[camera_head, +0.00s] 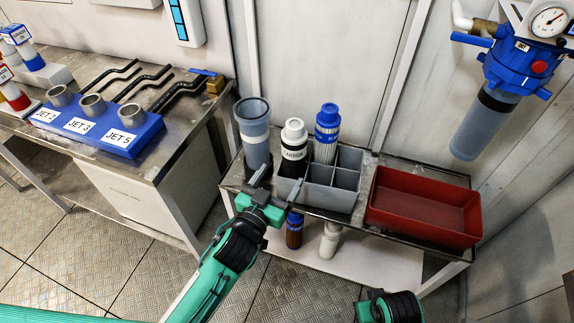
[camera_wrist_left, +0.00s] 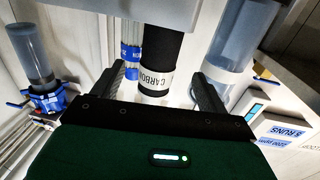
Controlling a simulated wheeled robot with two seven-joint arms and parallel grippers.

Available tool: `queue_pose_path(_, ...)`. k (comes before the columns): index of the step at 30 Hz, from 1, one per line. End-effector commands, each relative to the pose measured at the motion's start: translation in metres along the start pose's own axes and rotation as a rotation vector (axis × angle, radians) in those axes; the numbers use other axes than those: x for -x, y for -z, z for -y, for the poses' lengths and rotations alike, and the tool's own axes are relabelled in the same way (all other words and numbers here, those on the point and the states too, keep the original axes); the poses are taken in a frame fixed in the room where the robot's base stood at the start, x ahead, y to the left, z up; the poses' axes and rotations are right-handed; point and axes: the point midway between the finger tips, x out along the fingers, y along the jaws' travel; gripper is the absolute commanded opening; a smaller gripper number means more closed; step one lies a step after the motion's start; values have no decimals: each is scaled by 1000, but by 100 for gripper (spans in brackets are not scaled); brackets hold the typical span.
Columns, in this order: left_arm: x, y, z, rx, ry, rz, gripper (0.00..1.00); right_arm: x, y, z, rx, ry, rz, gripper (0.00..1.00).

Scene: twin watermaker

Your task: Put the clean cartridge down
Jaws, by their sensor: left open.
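A black cartridge with a white cap and a CARBON label (camera_head: 293,150) stands upright in a left compartment of the grey divided crate (camera_head: 336,199). A pleated cartridge with a blue cap (camera_head: 326,135) stands upright in the compartment to its right. My left gripper (camera_head: 279,188) is open, low in front of the crate's left end. In the left wrist view the carbon cartridge (camera_wrist_left: 158,75) shows between the two spread fingers (camera_wrist_left: 163,90). I see no contact, and nothing is held. The cartridges' lower ends are hidden by the crate walls.
A tall grey housing (camera_head: 255,135) stands left of the crate, close to my left gripper. An empty red tray (camera_head: 425,205) lies to the right. A blue-headed filter (camera_head: 515,70) hangs at right.

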Motion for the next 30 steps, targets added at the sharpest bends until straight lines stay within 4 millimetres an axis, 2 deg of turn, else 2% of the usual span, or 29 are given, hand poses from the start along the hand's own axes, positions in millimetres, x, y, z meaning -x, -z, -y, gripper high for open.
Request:
queue_pose_path(3,17,0,0,1,1,1,77,1,1,0,0,0,-1,36)
queue_pose_path(7,28,0,0,1,0,0,77,3,2,0,0,1,-5,36)
queue_pose_path(16,34,0,0,0,1,1,77,6,0,2,-1,3,-5,36)
queue_pose_path(19,37,-10,8,5,28,43,77,5,-3,2,-1,3,0,36)
queue_pose_path(22,49,-42,27,17,100,173,77,4,-4,2,-1,3,3,36)
queue_pose_path(25,77,-92,51,37,190,392,77,3,-5,2,-1,3,6,36)
queue_pose_path(27,107,-131,65,55,238,573,77,2,-5,2,-1,3,6,36)
queue_pose_path(30,158,-178,74,86,267,824,77,2,-4,2,-1,3,6,36)
